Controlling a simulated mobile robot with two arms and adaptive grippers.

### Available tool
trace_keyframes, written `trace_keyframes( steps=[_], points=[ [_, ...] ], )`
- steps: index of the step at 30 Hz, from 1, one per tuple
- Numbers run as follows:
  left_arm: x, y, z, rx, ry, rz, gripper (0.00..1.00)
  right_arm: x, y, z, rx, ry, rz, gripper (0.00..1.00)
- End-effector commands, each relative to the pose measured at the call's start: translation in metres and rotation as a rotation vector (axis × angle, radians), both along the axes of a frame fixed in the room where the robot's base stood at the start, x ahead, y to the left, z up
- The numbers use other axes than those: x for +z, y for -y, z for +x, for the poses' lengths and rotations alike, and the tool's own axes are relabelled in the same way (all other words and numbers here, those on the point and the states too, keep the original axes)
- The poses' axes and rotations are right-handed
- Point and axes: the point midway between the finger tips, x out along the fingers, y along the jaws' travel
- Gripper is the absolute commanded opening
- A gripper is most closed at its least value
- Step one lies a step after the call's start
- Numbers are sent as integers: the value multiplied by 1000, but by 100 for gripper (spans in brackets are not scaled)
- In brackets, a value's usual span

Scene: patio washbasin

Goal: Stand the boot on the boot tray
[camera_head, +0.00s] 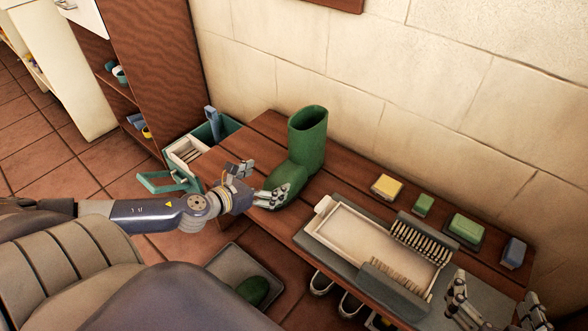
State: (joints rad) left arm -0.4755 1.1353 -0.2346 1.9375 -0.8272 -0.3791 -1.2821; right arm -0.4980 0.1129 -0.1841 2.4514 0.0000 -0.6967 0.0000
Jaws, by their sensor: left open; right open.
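A green boot (308,140) stands upright on the wooden bench (355,176) near the wall, its toe pointing to the lower left. My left gripper (266,179) is open at the toe end. Its lower finger overlaps the toe in the picture; I cannot tell whether it touches. My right gripper (495,287) is open and empty at the lower right, over the bench's near right end. A grey tray (234,262) lies on the floor at the front of the bench. A green boot-like item (253,290) is in it, partly hidden by my body.
A pale tray with brushes (345,230) sits on a grey mat on the bench. Yellow (387,186) and green (467,227) blocks and a blue-grey item (513,252) line the wall side. A green crate (222,126) and shelf (150,60) stand left.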

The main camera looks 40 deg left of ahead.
Motion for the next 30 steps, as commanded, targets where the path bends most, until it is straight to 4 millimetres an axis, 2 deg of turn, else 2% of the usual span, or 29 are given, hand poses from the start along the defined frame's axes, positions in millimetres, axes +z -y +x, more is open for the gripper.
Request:
trace_keyframes(
  steps=[10,22,30],
  points=[
    [-15,3,35,5,4,-6,97,47,-11,15,16,247,61,94],
    [-23,6,51,5,3,-8,97,73,-15,17,24,378,95,94],
    [-36,11,75,6,3,-7,97,120,-20,10,37,616,159,94]
  ],
)
